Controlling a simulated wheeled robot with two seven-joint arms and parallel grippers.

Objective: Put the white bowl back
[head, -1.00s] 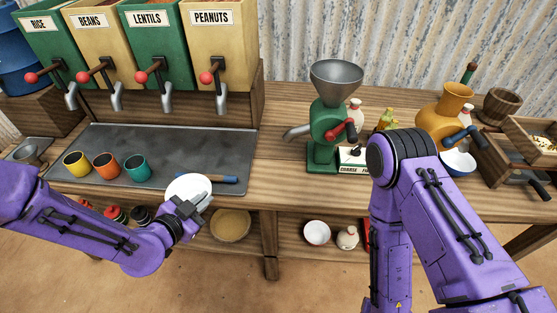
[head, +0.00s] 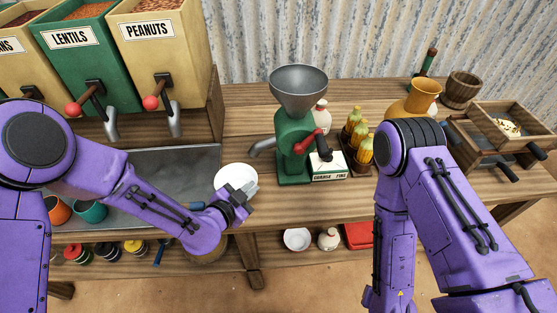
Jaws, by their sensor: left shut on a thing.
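A white bowl (head: 236,178) shows at the counter's front part, right of the grey tray and lower left of the green grinder (head: 295,145). My left gripper (head: 241,197) is shut on the bowl's near right rim. I cannot tell whether the bowl touches the wooden counter (head: 325,203) or hangs just above it. A second white bowl (head: 297,239) sits on the lower shelf next to a small white jar (head: 329,238). My right arm stands at the right, but its gripper is out of view.
Dispensers, including the peanuts one (head: 160,55), stand at the back left. Orange (head: 58,209) and teal (head: 92,211) cups stand on the grey tray (head: 207,163). Corn-like bottles (head: 358,137), an orange jug (head: 422,95) and a wooden box (head: 505,125) are right of the grinder.

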